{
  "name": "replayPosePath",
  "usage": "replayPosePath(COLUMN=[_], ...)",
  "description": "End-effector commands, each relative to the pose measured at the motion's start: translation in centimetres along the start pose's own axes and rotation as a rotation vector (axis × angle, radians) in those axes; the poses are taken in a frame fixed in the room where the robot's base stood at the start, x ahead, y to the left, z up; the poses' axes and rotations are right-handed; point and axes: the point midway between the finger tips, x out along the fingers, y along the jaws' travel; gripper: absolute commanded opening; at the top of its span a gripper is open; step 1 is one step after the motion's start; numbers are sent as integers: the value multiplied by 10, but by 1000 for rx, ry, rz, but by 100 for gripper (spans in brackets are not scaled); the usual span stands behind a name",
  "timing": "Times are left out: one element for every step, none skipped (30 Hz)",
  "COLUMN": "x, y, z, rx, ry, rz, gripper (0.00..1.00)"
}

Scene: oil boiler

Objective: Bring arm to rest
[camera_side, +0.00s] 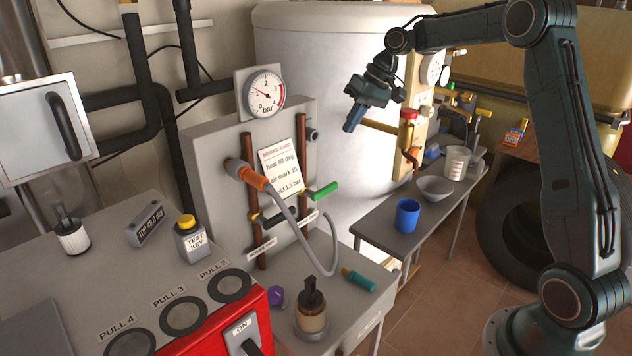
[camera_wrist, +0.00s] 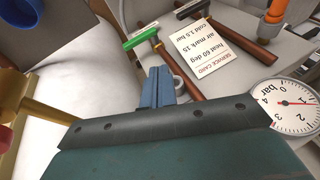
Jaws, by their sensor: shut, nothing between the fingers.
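My gripper (camera_side: 353,118) hangs in the air in the side view, in front of the large white tank (camera_side: 300,60) and to the right of the pressure gauge panel. Its blue fingers are shut with nothing between them and point down and to the left. In the wrist view the closed blue fingers (camera_wrist: 157,86) show in the middle, with the panel behind them. The fingers appear apart from everything around them. My arm reaches in from the right side of the side view, with its upper part raised and bent.
The gauge (camera_side: 264,92) and service card (camera_side: 281,168) are on the grey panel, with a green-handled valve (camera_side: 322,191) and grey hose. A bench (camera_side: 385,232) holds a blue cup (camera_side: 407,215), a bowl (camera_side: 435,189) and a beaker (camera_side: 457,163). A yellow board (camera_side: 417,95) with valves stands right of my gripper.

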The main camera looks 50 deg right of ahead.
Motion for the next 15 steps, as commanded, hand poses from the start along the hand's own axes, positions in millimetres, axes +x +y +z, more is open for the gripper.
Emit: replayPosePath(x=[-8,-12,-17,-20,-24,-28,-32,-35,-39,-42,-45,-49,-52,-55,-58], y=[-13,-20,-28,-34,-39,-47,-52,-58,-65,-70,-74,-81,-85,-90,-95], z=[6,9,14,18,22,27,31,36,42,47,52,59,64,70,78], rx=[-10,-15,-21,-26,-29,-35,-39,-44,-50,-54,-57,-64,-68,-73,-77], ry=[6,8,12,15,17,20,23,26,30,32,35,39,42,44,48], rz=[10,16,25,31,37,44,51,56,64,70,76,83,89,94,102], gripper=[0,0,0,0,0,0,0,0,0,0,0,0,0,0,0])
